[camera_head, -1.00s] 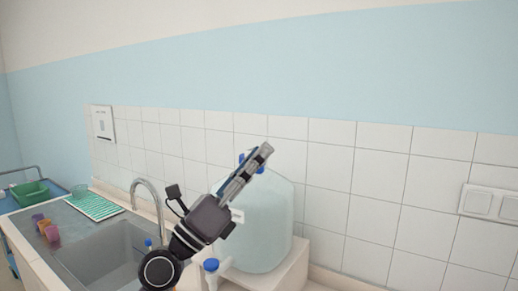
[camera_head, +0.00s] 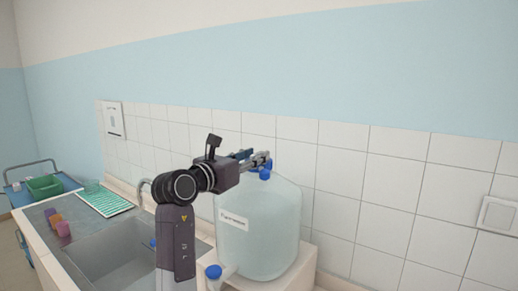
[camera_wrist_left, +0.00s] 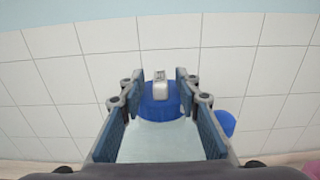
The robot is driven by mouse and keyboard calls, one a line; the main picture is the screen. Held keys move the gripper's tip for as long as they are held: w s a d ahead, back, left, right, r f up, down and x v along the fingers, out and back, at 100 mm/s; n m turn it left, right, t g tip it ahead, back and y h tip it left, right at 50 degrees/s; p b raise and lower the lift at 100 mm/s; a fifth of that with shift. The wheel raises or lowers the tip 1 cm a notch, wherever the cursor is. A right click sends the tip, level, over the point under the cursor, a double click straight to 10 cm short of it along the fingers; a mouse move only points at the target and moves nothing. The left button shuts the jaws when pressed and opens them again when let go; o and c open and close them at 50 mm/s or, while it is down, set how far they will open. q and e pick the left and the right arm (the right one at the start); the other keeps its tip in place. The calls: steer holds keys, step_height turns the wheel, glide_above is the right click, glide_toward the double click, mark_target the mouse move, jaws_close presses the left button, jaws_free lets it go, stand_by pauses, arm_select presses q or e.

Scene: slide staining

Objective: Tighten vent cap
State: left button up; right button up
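A translucent carboy (camera_head: 258,228) with a white label stands on a white block beside the sink. One blue cap (camera_head: 265,174) shows on its top, just below my left gripper (camera_head: 268,160). More blue shows behind the fingertips, partly hidden. In the left wrist view my left gripper (camera_wrist_left: 160,92) is open, its two padded fingers apart. A blue cap (camera_wrist_left: 158,108) with a grey piece on top sits in the gap between the fingertips; I cannot tell whether they touch it. Another blue cap (camera_wrist_left: 226,122) lies outside the right finger. My right gripper is not in view.
A blue-capped spigot (camera_head: 213,272) is at the carboy's lower front. The sink (camera_head: 105,258) and curved faucet (camera_head: 143,190) are to the left. A tiled wall (camera_head: 340,190) stands close behind the carboy.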

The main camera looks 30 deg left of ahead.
arm_select(q)
steer(key=shift+w+d, duration=0.15)
steer(key=shift+w, duration=0.95)
jaws_close()
